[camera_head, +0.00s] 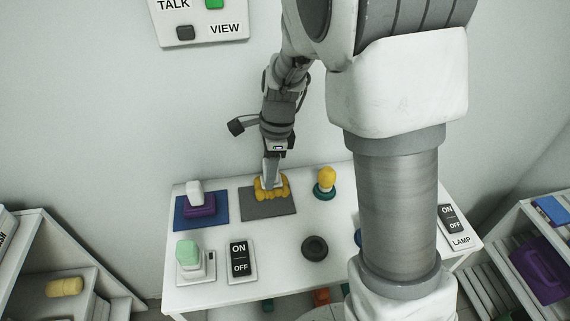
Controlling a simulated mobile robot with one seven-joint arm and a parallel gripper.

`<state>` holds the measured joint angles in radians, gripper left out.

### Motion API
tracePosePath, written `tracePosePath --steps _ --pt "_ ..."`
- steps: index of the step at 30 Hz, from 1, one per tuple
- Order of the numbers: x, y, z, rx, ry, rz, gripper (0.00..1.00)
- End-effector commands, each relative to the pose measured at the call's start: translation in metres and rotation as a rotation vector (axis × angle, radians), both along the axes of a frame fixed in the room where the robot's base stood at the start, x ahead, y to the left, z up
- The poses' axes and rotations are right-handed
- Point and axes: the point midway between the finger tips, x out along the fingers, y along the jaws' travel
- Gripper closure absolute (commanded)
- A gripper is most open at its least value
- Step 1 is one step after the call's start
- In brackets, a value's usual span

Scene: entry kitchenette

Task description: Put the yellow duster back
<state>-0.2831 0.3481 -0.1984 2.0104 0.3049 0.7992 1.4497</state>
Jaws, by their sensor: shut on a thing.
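The yellow duster (264,192) is a bumpy yellow block on a dark grey mat (258,212) at the back of the white table (275,270). My gripper (271,177) points down from above and is shut on the duster's upper part. The fingers hide the top of the duster. The duster appears to be on the mat or just above it; I cannot tell whether it touches.
Left of the grey mat, a purple block (200,206) with a white top sits on a blue mat (221,213). A yellow-topped thing (327,178) on a teal base stands right. A green-topped device (188,252), switch plate (241,262) and black ring (314,248) lie in front.

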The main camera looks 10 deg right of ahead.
Motion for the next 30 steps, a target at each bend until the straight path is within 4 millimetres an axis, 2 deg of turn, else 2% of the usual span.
tracePosePath --steps 3,9,26,27,30 --pt "0.016 0.017 -0.016 -0.001 0.001 0.004 0.95" --pt "0.015 0.015 -0.042 0.0 0.001 -0.001 0.95" --pt "0.015 0.015 -0.053 0.0 0.0 0.0 0.95" --pt "0.015 0.015 -0.054 0.0 0.0 0.0 0.49" --pt "0.015 0.014 -0.053 0.0 0.0 0.0 0.31"
